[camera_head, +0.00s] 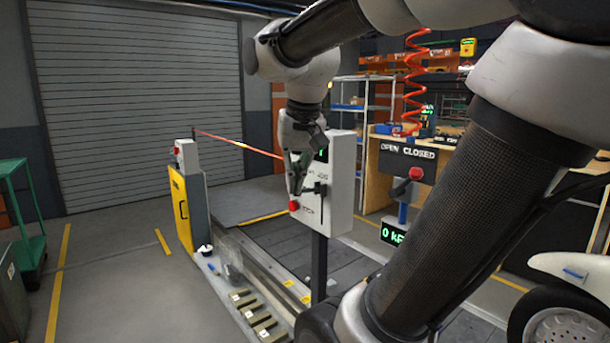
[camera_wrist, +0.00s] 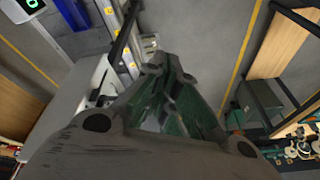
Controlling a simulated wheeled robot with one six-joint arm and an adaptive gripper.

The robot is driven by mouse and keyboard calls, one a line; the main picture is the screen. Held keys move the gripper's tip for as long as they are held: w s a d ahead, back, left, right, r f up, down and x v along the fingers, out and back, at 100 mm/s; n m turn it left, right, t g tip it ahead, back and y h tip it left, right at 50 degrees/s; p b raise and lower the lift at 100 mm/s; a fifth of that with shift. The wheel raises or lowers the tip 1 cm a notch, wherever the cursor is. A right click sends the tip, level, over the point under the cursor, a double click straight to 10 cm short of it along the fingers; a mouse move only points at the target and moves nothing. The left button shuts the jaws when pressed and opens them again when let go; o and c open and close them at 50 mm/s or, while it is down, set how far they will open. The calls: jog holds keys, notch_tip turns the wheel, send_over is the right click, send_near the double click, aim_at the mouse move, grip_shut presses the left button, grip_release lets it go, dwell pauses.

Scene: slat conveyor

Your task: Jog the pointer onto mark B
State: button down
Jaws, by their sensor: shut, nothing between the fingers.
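My gripper (camera_head: 297,174) is shut and empty in front of the grey control box (camera_head: 341,178) on its dark post, with its fingertips close to the box face. The box carries a red stop button (camera_head: 294,205), a dark lever (camera_head: 318,190) and a small green display that is partly hidden by my gripper. I cannot tell whether the fingers touch the lever. I cannot make out the pointer or mark B.
The slat conveyor (camera_head: 290,237) runs behind the post. A yellow cabinet (camera_head: 186,210) stands left. A board marked OPEN CLOSED (camera_head: 407,163) stands right.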

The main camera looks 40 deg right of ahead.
jog(key=w+d+r+m+g, duration=0.1)
jog(key=w+d+r+m, duration=0.3)
jog(key=w+d+m, duration=0.2)
jog(key=w+d+r+m+g+h, duration=0.1)
jog(key=w+d+r+m, duration=0.3)
jog(key=w+d+m, duration=0.2)
jog(key=d+m, duration=0.1)
jog(key=d, duration=0.1)
jog(key=shift+d+r+m, duration=0.15)
jog(key=shift+d+m, duration=0.15)
jog(key=shift+d, duration=0.05)
send_over(305, 190)
notch_tip(305, 190, down, 12)
jog(key=shift+f, duration=0.6)
